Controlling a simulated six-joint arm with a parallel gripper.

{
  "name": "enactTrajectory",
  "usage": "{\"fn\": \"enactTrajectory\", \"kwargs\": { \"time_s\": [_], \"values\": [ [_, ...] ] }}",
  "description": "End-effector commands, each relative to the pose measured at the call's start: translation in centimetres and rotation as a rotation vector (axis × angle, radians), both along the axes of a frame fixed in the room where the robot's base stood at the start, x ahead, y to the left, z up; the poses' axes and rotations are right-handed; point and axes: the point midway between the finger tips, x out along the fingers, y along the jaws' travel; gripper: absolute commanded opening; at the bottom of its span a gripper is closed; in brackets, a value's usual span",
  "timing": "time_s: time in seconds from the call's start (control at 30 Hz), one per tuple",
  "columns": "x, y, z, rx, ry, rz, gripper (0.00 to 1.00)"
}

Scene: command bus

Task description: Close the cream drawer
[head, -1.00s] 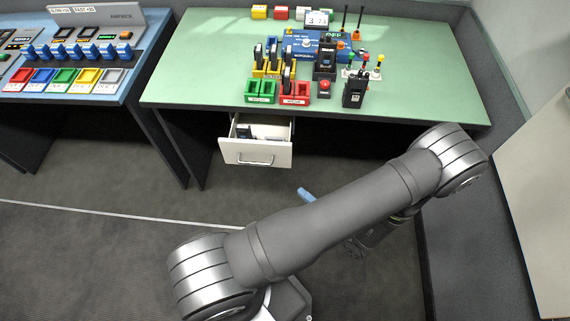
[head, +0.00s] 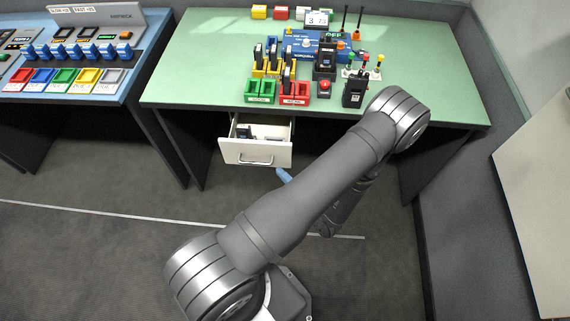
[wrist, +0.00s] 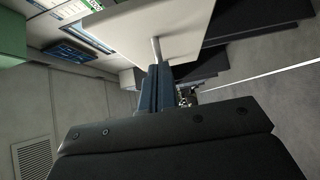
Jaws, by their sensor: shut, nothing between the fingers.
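The cream drawer (head: 240,151) hangs under the green desk and is pulled open. Its front has a grey bar handle (head: 256,162), and dark items show inside. My gripper (head: 283,174) is in front of the drawer, just below the lower right of its front in the head view. Its blue fingers are shut and empty. In the wrist view, the fingertips (wrist: 161,68) point at the drawer front (wrist: 178,32), close to the end of the handle (wrist: 156,49). I cannot tell whether they touch. My arm hides part of the gripper's body in the head view.
The green desk (head: 200,65) carries colored bins, a blue device and black radios above the drawer. A blue console (head: 125,85) stands at the left. A dark partition (head: 470,190) runs along the right. The floor before the drawer is clear.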

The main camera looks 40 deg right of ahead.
Motion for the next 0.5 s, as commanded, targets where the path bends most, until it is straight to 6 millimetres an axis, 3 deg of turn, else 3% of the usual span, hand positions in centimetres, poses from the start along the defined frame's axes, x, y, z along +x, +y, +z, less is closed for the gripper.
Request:
{"fn": "enactTrajectory", "kwargs": {
  "time_s": [0.2, 0.5],
  "values": [
    [2.1, -2.2, 0.0, -0.003, -0.001, 0.002, 0.00],
    [2.7, -2.9, 0.0, -0.001, -0.001, 0.000, 0.00]
  ]
}}
